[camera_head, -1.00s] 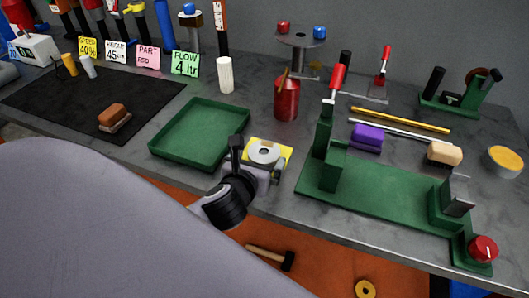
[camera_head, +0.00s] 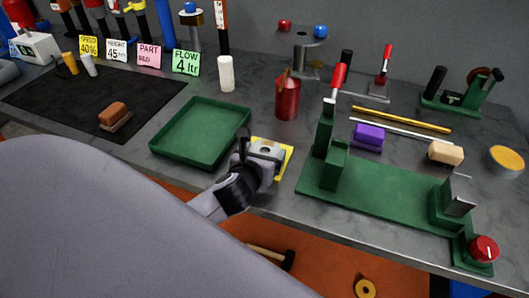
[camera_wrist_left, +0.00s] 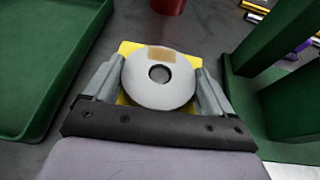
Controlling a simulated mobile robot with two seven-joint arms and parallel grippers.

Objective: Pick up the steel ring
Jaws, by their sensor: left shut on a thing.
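The steel ring (camera_wrist_left: 160,92) is a flat grey disc with a round centre hole and a tan patch near its far edge. It sits over a yellow square (camera_wrist_left: 128,48) on the grey bench. My left gripper (camera_wrist_left: 160,88) has a finger on each side of the ring and is shut on it. In the head view the left gripper (camera_head: 263,155) covers most of the ring, and the yellow square (camera_head: 287,160) shows beside it. I cannot tell whether the ring touches the square. My right gripper is not in view.
A green tray (camera_head: 158,148) stands just left of the gripper. A green fixture (camera_head: 385,197) with uprights and a red knob (camera_head: 483,248) stands to the right. A red can (camera_head: 287,100) is behind. The bench's front edge is close below the gripper.

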